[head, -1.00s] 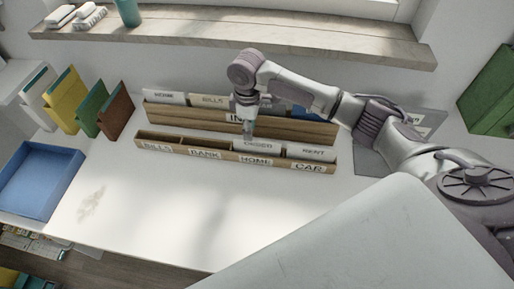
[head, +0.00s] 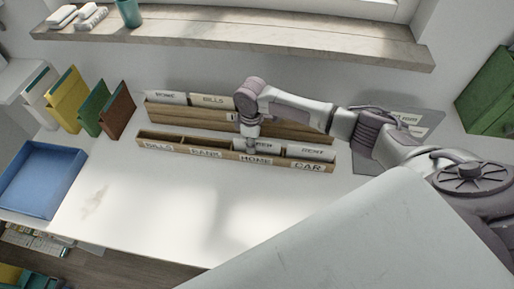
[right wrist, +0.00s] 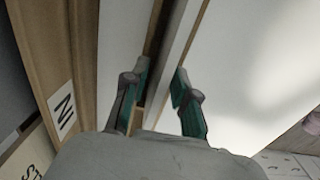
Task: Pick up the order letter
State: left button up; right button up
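The order letter (head: 266,145) is a white, upright envelope in the front wooden organizer (head: 228,155), behind the part labelled HOME. My right gripper (head: 250,146) is over its left part and hides some of its lettering. In the right wrist view the letter shows as a thin pale edge (right wrist: 183,42) running between the two green-padded fingers of my right gripper (right wrist: 161,86). The fingers are apart, one on each side of that edge; I cannot tell whether they touch it. My left gripper is not in view.
A rent letter (head: 312,151) stands to the right in the same organizer. A rear organizer (head: 185,115) with more letters is close behind. Several coloured folders (head: 66,98) and a blue tray (head: 38,180) are at the left. The front desk surface (head: 170,215) is clear.

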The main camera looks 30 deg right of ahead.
grip_shut()
jog(key=shift+r, duration=0.1)
